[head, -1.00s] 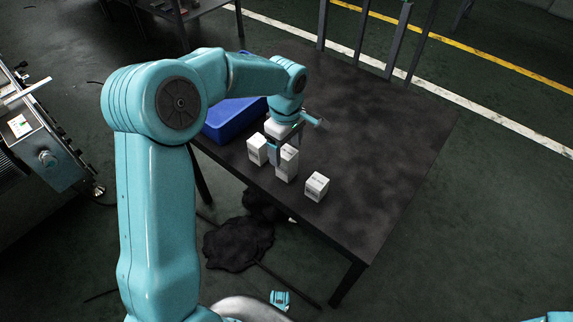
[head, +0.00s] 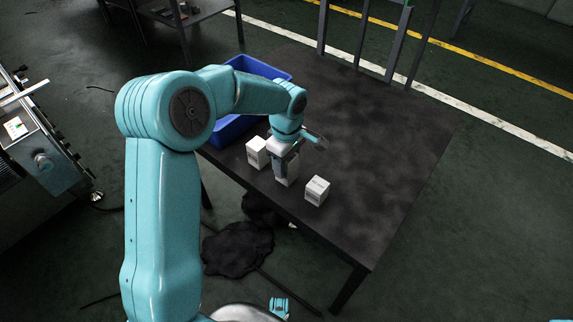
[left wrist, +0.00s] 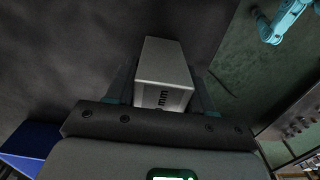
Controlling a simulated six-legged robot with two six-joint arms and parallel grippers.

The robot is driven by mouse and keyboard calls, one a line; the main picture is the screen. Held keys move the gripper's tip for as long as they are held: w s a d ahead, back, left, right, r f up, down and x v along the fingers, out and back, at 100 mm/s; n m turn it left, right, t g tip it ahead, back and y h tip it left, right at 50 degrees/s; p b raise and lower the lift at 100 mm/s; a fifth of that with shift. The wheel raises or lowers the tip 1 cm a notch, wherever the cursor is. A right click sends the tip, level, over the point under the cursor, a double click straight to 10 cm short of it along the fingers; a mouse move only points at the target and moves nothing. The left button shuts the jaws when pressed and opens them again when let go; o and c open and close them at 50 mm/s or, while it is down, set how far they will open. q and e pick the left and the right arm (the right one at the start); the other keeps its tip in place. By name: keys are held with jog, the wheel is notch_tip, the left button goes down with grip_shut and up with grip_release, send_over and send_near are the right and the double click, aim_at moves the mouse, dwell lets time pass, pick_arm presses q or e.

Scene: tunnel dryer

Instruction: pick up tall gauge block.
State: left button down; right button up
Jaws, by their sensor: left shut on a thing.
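The tall gauge block (head: 292,172) is the white middle block of a row near the front edge of the dark table (head: 371,148). My left gripper (head: 284,165) has come down over it from above and is shut on it. The gripper and wrist hide its upper part in the head view. In the left wrist view the block (left wrist: 163,73) sits between the two fingers, with dark print on its near face. I cannot tell whether its base touches the table.
One white block (head: 257,152) stands close on the left of the held one, another (head: 317,190) a little to the right. A blue bin (head: 233,128) is at the table's left, partly behind my arm. Grey posts rise at the back edge. The table's right side is clear.

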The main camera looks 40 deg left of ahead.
pick_arm(q)
notch_tip(320, 180, up, 20)
jog(key=p, duration=0.6)
jog(key=s+d+f+m, duration=0.1)
jog(key=d+f+m, duration=0.3)
jog(key=d+m, duration=1)
notch_tip(320, 180, up, 7)
jog(key=s+a+m+p, duration=0.2)
jog(key=m+p, duration=0.1)
jog(key=p, duration=1.2)
jog(key=shift+a, duration=0.35)
jog(key=shift+s, duration=0.1)
